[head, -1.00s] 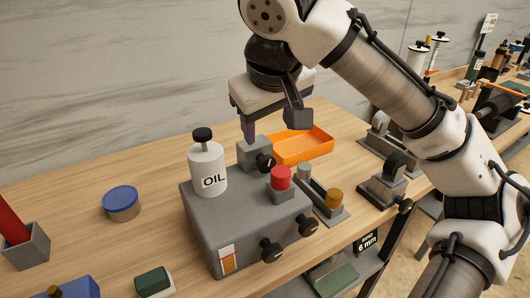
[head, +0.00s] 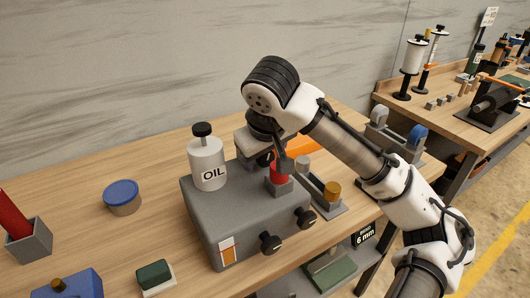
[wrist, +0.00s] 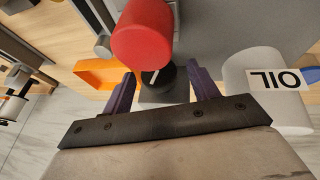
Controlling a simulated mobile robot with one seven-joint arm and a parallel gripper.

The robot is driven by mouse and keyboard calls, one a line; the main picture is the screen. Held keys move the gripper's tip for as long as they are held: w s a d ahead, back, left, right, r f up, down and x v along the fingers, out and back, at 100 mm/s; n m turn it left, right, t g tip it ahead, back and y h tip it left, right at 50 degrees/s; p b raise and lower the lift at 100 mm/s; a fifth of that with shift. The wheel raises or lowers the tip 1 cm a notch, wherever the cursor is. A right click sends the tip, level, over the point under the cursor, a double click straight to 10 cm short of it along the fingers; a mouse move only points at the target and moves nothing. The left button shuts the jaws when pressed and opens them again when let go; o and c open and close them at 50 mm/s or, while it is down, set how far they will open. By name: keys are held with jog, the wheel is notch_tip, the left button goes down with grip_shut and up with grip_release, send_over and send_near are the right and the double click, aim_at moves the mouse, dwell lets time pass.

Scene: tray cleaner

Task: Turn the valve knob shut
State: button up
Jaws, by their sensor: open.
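A small black knob with a white line (wrist: 158,77) sits on a grey block behind the red cap. In the head view this knob (head: 267,158) is partly hidden by my arm. My gripper (wrist: 163,80) is open, its two purple fingers on either side of the knob in the wrist view; I cannot tell whether they touch it. In the head view my gripper (head: 260,160) is low over the grey machine (head: 215,225), its fingers mostly hidden.
A red cap (wrist: 142,35) stands close to the knob. A white oil bottle (head: 207,165) stands left of my gripper. Two more black knobs (head: 271,243) are on the machine's front. An orange tray (head: 303,146) lies behind, and a blue-lidded tin (head: 122,197) on the left.

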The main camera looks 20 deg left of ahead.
jog(key=shift+c, duration=0.2)
jog(key=c, duration=0.9)
jog(key=shift+s+a+n+t+h, duration=0.15)
jog(key=shift+n+t+h, duration=0.15)
jog(key=shift+t+h, duration=0.7)
jog(key=shift+c, duration=0.2)
jog(key=o, duration=1)
jog(key=v, duration=0.9)
jog(key=b+v, duration=0.1)
jog(key=v, duration=0.3)
jog(key=shift+s+d+r, duration=0.2)
jog(key=shift+s+d, duration=0.1)
jog(key=shift+s, duration=0.1)
